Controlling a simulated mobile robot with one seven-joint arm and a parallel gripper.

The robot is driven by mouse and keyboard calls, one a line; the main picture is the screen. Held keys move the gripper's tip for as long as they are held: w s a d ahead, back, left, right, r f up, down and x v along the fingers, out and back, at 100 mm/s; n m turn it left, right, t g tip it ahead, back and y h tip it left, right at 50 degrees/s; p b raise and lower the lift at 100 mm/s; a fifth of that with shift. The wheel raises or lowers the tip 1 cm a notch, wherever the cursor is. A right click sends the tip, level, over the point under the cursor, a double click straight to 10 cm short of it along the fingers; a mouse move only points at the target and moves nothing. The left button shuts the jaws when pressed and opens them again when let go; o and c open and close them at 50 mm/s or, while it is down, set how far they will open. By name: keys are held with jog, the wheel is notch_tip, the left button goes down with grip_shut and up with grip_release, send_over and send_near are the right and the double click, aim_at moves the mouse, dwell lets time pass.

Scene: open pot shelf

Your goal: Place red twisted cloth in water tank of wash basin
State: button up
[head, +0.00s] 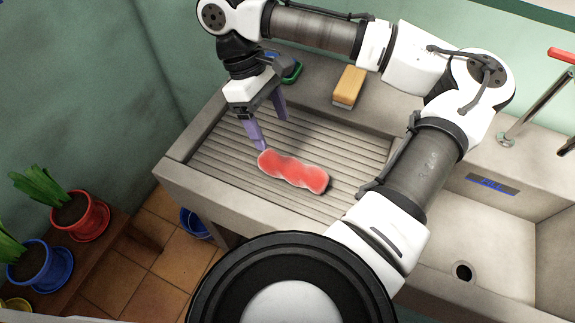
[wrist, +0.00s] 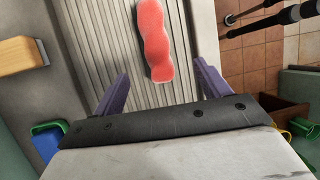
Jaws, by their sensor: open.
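The red twisted cloth (head: 294,171) lies on the ribbed drainboard (head: 215,166) of the wash basin.
A yellow-orange sponge or brush block (head: 350,84) stands on the back ledge, with a green item (head: 291,72) left of it. A tap (head: 535,105) with a red handle rises behind the tank. Potted plants (head: 80,218) stand at lower left, a blue pot (head: 195,224) on the floor.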

jog(key=x, duration=0.6)
jog(key=shift+s+d+f, duration=0.1)
jog(key=shift+d+f, duration=0.05)
jog(key=shift+f, duration=0.1)
jog(key=shift+w+p+x, duration=0.2)
jog(key=shift+p+x, duration=0.05)
jog(key=shift+x, duration=1.1)
jog(key=shift+w+p+x, duration=0.2)
jog(key=shift+x, duration=1.15)
jog(key=shift+f, duration=0.15)
jog(key=shift+c, duration=0.3)
jog(key=c, duration=1.2)
